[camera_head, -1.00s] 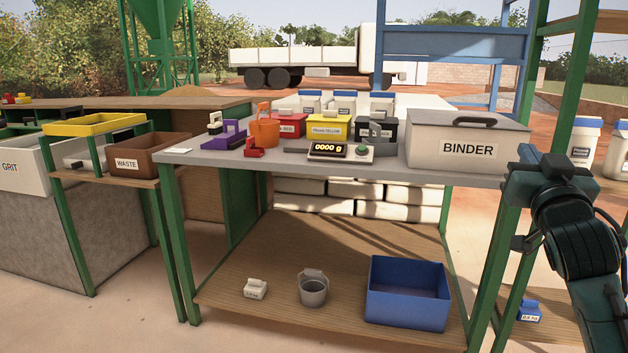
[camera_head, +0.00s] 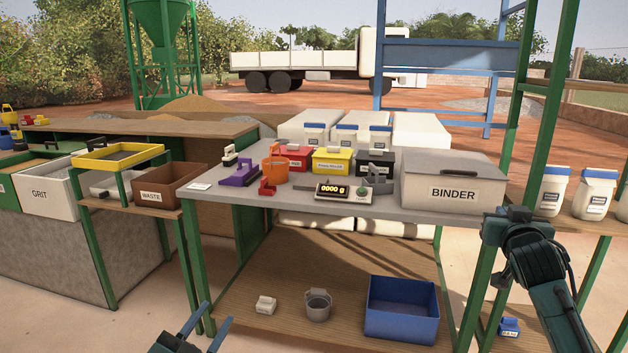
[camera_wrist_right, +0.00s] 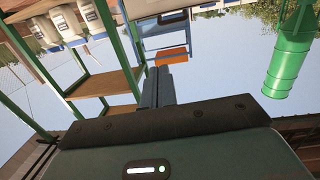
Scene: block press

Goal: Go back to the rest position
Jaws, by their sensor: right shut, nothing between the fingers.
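My left gripper (camera_head: 217,311) shows at the bottom left of the head view, low in front of the bench. Its two fingers are apart with nothing between them. My right arm comes in at the lower right of the head view, bent in front of the bench's right end; its fingers cannot be made out there. In the right wrist view my right gripper (camera_wrist_right: 158,84) is shut and empty, its fingers side by side. That view is upside down, with sky around the fingers. An orange block-like thing (camera_wrist_right: 172,53) appears beyond the fingertips, apparently apart from them.
The bench (camera_head: 400,207) holds a binder box (camera_head: 455,180), a scale (camera_head: 343,191), an orange bucket (camera_head: 276,165) and pigment boxes. A blue bin (camera_head: 402,310) and a grey bucket (camera_head: 317,305) are on its lower shelf. Green posts (camera_head: 545,110) and shelves stand close to my right arm.

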